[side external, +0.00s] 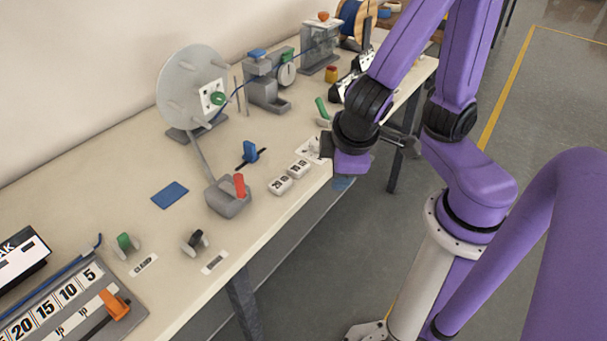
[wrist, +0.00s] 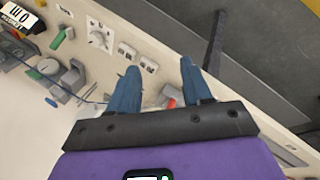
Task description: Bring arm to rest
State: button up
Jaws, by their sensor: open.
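My purple gripper (side external: 342,184) hangs at the table's front edge in the side view, right of two white numbered blocks (side external: 280,185). Its blue fingers are mostly hidden behind the hand there. In the wrist view, the two blue fingers of the gripper (wrist: 159,66) stand apart with nothing between them. The white blocks (wrist: 127,51) show just beyond the left finger. The grey box with a red lever (side external: 228,202) stands on the table left of the gripper; a bit of its red lever (wrist: 168,102) shows between the fingers in the wrist view.
The table (side external: 110,190) also bears a blue pad (side external: 169,194), a blue-handled switch (side external: 250,152), green (side external: 124,242) and black knobs (side external: 194,241), and a numbered scale with an orange slider (side external: 115,304). A round grey disc (side external: 193,88) stands behind. Free floor (side external: 520,130) lies beyond the front edge.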

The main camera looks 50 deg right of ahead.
jog(key=s+d+r+n+g+y, duration=0.2)
jog(key=s+d+n+g+y, duration=0.1)
jog(key=s+d+n, duration=0.1)
jog(key=shift+s+r+n+y, duration=0.25)
jog(key=shift+s+n, duration=0.35)
jog(key=shift+s, duration=0.75)
